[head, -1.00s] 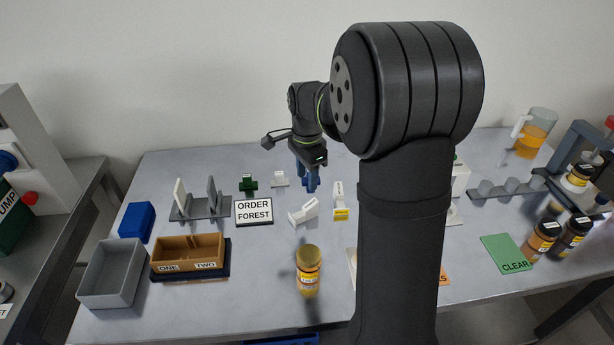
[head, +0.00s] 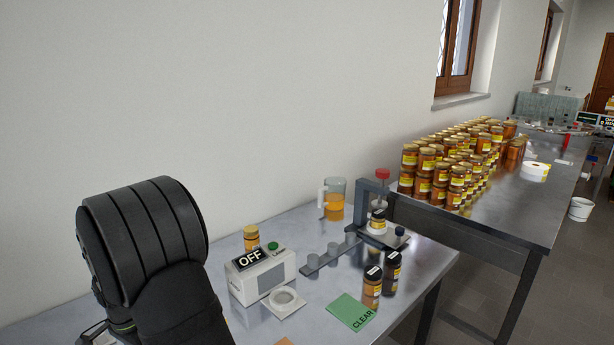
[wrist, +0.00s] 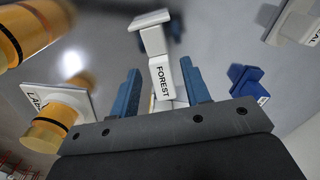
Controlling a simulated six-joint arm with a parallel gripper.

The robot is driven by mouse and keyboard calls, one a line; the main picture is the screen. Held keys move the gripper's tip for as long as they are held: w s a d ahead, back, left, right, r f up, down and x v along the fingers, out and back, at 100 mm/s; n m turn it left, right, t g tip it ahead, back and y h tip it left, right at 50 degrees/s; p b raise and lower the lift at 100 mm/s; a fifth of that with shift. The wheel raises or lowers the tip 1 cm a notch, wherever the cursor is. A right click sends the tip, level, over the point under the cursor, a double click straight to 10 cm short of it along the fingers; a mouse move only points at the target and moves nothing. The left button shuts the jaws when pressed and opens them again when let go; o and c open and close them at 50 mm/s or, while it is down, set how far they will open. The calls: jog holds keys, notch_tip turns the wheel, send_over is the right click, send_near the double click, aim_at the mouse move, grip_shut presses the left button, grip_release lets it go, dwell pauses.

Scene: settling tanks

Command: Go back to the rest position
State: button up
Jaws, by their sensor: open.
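My gripper (wrist: 160,88) is in the wrist view, its two blue fingers spread apart. A white piece marked FOREST (wrist: 160,72) shows in the gap between the fingers as seen from the wrist. I see no finger pressed on it, and I cannot tell how far beyond the fingertips it is. In the head view only a thick dark part of my arm (head: 150,240) shows at the lower left; the gripper is outside that view.
The wrist view has a blue piece (wrist: 248,82) at right and an amber jar (wrist: 30,32) at upper left. The head view has an OFF box (head: 262,277), a green CLEAR card (head: 349,311), dark bottles (head: 392,272), an amber jug (head: 334,200) and a stand (head: 366,200).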

jog(key=shift+r, duration=0.8)
